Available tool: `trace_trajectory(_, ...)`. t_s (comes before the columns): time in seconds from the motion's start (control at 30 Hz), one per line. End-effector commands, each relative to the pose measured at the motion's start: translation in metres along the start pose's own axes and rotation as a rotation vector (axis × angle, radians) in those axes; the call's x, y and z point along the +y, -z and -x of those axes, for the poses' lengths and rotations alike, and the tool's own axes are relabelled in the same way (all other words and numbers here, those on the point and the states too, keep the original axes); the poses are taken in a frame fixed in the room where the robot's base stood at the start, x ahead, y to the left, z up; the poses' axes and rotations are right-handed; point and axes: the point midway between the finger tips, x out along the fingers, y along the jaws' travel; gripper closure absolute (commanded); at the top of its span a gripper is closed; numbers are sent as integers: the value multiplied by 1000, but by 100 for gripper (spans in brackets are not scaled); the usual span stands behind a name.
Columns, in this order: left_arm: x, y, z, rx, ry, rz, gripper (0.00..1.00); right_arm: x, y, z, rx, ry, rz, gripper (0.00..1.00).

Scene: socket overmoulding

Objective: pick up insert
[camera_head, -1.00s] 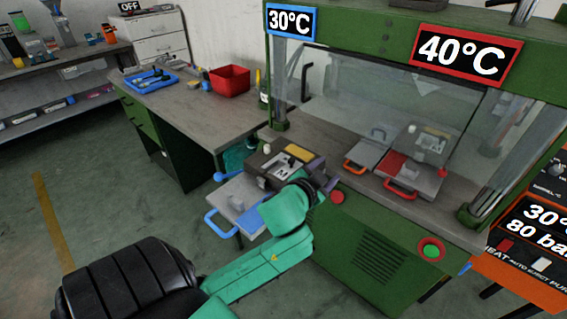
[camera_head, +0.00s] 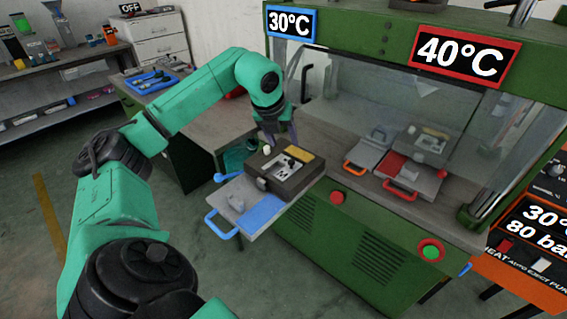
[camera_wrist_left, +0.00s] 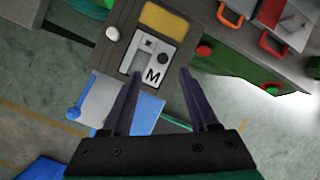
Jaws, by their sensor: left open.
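A dark mould block (camera_head: 305,178) sits at the front left of the green press. Its top recess holds a light plate with a dark square opening, a round hole and a letter M; this plate (camera_wrist_left: 152,50) shows in the left wrist view. I cannot tell for certain which part is the insert. My left gripper (camera_head: 279,140) is above the back left of the mould in the head view. In the left wrist view its open, empty fingers (camera_wrist_left: 160,74) point towards the plate, apart from it. My right gripper is not in view.
A grey tray (camera_head: 238,194) with a blue handle and blue patch is in front of the mould. Red-handled (camera_head: 411,177) and orange-handled (camera_head: 370,155) parts lie under the press guard. A blue tray (camera_head: 155,80) is on the left bench.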

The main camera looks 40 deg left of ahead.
Motion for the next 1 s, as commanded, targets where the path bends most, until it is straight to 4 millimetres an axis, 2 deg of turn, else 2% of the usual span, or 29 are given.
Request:
trace_trajectory(0.1,-1,0,-27,4,2,0,40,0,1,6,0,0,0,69)
trace_trajectory(0.27,-2,1,-48,2,3,-3,40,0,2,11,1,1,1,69)
trace_trajectory(0.4,-5,6,-72,6,4,-3,40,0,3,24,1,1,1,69)
trace_trajectory(0.5,-5,6,-90,2,6,-1,40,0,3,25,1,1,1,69)
trace_trajectory(0.73,-4,6,-96,-1,4,-4,40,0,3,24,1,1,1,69)
trace_trajectory(0.77,-4,6,-96,-1,5,-4,47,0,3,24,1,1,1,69)
trace_trajectory(0.8,-4,6,-96,-1,5,-3,63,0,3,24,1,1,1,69)
trace_trajectory(0.9,-4,6,-96,-1,5,-3,100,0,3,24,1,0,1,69)
trace_trajectory(1.0,-4,6,-96,-1,5,-3,100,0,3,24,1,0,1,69)
